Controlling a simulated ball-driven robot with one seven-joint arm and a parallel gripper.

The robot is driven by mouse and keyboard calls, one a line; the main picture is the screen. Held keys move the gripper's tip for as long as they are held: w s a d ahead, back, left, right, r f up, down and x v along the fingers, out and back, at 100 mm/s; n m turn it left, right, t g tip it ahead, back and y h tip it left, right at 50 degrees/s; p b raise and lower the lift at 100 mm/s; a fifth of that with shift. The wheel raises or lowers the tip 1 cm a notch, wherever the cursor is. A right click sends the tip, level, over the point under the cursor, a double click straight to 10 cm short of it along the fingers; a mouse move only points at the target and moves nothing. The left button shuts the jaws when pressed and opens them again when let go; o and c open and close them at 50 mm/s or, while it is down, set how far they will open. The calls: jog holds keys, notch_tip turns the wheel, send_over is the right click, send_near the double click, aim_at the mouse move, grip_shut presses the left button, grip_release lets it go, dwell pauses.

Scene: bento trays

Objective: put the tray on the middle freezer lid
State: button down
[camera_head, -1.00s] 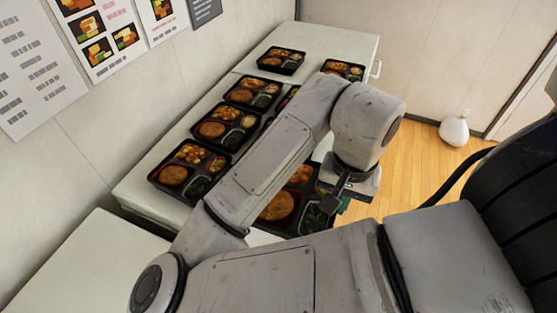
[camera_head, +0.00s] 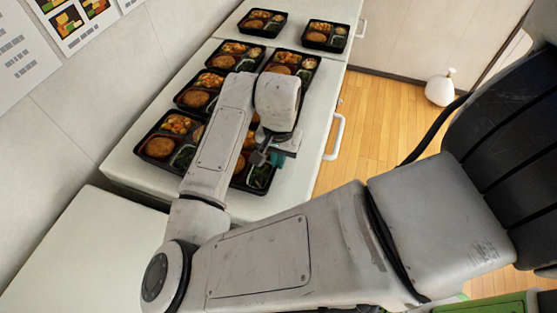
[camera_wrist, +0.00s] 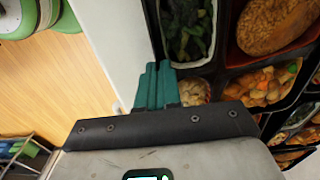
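The tray (camera_head: 240,185) is a black bento box with a cutlet and dark greens, partly hidden by my arm in the head view. It is at the near right of the white middle freezer lid (camera_head: 228,206), over the lid; I cannot tell whether it rests flat. In the wrist view the tray's wall (camera_wrist: 154,22) runs down to my fingers. My gripper (camera_head: 268,160) is at the tray's right rim. Its teal fingers (camera_wrist: 157,66) are close together and appear shut on that rim.
Several filled bento trays crowd the middle lid, including one (camera_head: 150,159) close to the left. Two trays stand on the far lid (camera_head: 290,43). The near lid (camera_head: 80,245) is bare where seen. A handle (camera_head: 335,138) sticks out at the right. A white bag (camera_head: 440,88) lies on the floor.

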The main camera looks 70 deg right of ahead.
jog(key=shift+f, duration=0.75)
jog(key=shift+f, duration=0.1)
jog(key=c, duration=1.8)
grip_release()
jog(key=shift+f, duration=0.1)
jog(key=o, duration=0.5)
jog(key=shift+c, duration=0.2)
notch_tip(320, 180, up, 12)
jog(key=shift+r, duration=0.2)
jog(key=shift+s, duration=0.1)
